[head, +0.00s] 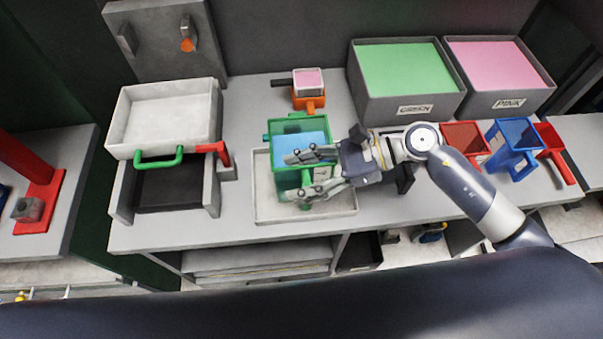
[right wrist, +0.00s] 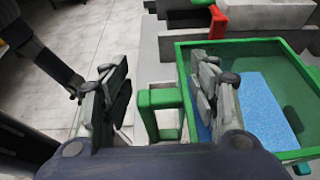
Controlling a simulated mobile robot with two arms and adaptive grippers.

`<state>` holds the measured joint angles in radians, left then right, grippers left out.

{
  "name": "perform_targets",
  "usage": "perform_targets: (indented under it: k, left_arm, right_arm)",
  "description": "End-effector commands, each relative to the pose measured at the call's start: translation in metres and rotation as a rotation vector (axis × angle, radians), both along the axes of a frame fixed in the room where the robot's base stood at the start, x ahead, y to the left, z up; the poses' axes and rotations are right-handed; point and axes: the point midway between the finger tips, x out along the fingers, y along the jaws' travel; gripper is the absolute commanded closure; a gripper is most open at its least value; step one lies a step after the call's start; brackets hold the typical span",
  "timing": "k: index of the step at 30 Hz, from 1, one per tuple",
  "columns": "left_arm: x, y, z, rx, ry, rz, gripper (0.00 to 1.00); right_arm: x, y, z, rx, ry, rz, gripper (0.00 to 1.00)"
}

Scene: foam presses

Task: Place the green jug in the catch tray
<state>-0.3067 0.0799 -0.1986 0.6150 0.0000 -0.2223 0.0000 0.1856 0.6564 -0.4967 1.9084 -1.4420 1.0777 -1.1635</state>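The green jug (head: 278,157) has blue contents (head: 300,143) inside. In the head view it is over the back part of the pale catch tray (head: 268,211); I cannot tell whether its base rests there. My right gripper (head: 307,175) is at its front side. In the right wrist view, the jug (right wrist: 262,42) is at the right and its handle (right wrist: 160,98) lies between my two fingers, with gaps beside it. The right gripper (right wrist: 160,92) is open. One finger overlaps the jug's wall in the picture. My left gripper is not in view.
A white tray with a green handle (head: 155,157) sits on the press at left. An orange jug (head: 311,103) with pink contents stands behind. GREEN (head: 405,68) and PINK (head: 497,68) bins are at the back. Red (head: 462,140) and blue (head: 515,140) jugs stand right.

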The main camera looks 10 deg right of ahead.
Motion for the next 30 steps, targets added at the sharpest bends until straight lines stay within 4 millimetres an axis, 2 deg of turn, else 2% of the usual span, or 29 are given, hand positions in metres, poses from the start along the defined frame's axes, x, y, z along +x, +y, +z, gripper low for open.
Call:
perform_targets:
  k: [12, 17, 24, 30]
  left_arm:
    - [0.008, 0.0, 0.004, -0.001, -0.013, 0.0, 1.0]
    - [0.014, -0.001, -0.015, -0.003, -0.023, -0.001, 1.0]
    - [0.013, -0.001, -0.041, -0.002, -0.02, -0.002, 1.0]
    - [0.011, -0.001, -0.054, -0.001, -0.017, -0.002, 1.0]
  right_arm:
    - [0.0, -0.002, 0.003, -0.001, 0.0, -0.001, 0.41]
    - [0.0, -0.027, 0.007, -0.005, -0.003, -0.002, 0.41]
    - [-0.001, -0.074, 0.026, -0.006, -0.002, -0.001, 0.41]
    - [-0.001, -0.102, 0.041, -0.003, -0.001, -0.002, 0.41]
